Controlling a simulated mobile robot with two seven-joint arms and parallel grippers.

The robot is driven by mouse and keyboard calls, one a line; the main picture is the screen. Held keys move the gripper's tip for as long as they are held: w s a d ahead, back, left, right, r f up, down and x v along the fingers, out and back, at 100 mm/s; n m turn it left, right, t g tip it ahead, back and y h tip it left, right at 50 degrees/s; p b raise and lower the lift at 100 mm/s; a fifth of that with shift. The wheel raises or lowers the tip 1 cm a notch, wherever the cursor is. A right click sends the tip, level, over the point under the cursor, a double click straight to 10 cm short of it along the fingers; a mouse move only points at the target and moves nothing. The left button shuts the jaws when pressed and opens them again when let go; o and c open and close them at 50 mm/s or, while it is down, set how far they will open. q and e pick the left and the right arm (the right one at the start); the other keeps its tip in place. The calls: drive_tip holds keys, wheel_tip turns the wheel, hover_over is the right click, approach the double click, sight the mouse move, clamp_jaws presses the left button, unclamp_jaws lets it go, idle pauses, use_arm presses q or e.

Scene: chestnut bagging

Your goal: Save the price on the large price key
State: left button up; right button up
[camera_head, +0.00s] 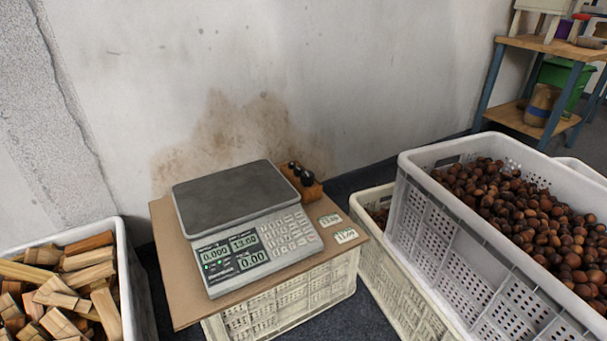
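A grey scale (238,222) with a dark flat weighing plate (230,194) stands on a brown board. Its front panel has a display (233,252) that appears to read 0.000, 13.00 and 0.00. To the right of the display is a keypad (287,232) of pale keys. The key labels are too small to read, so I cannot tell which one is the large price key. The plate is empty. Neither of my grippers shows in the head view.
The brown board (180,290) lies on an upturned or stacked white crate (290,300). Two price cards (346,236) and a wooden block with dark knobs (303,180) lie beside the scale. A wood-filled bin (132,270) stands left; a crate of chestnuts (440,222) stands right.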

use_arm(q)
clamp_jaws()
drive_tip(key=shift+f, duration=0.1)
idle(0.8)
